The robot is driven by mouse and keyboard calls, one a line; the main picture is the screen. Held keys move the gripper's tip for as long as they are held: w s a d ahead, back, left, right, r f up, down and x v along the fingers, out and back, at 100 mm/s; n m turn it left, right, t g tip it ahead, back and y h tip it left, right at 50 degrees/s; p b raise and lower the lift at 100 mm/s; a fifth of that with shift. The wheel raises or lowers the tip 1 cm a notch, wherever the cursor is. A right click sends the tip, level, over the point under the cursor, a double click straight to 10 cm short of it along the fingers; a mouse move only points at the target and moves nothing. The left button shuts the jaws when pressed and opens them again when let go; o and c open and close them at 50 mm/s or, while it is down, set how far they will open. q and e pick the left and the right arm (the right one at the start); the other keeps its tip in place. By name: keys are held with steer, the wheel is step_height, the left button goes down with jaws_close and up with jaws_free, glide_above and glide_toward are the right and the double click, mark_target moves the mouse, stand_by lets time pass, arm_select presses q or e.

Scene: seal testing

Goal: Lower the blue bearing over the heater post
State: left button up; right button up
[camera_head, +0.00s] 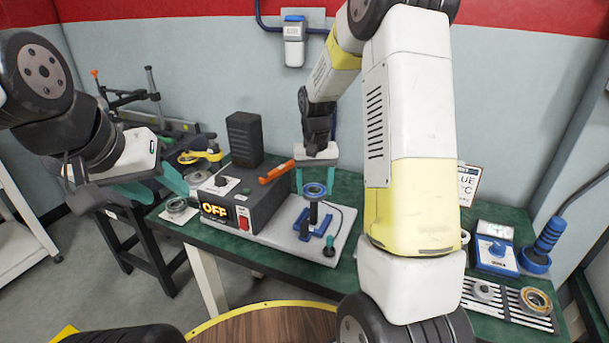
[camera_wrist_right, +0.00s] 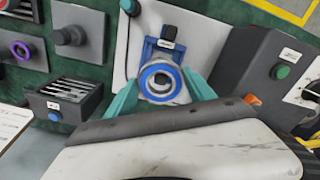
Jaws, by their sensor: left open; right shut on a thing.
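The blue bearing (camera_head: 315,189) is held roughly level between the teal fingers of my right gripper (camera_head: 315,182). It sits at the top of the dark heater post (camera_head: 313,213), which rises from a blue cross-shaped base (camera_head: 303,228) on a white plate. In the right wrist view the bearing (camera_wrist_right: 147,79) is a blue ring between the two teal fingertips (camera_wrist_right: 161,88), with the blue base behind it. I cannot tell whether the post's tip is inside the bore. My left gripper (camera_head: 160,186) is open and empty at the left, away from the bearing.
Another bearing (camera_head: 177,206) lies at the table's left end. A blue gauge (camera_head: 496,255) and racked rings (camera_head: 535,299) are at the right.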

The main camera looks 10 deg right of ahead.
steer(key=shift+f, duration=4.35)
steer(key=shift+f, duration=0.4)
steer(key=o, duration=1.8)
steer(key=shift+r, duration=5.5)
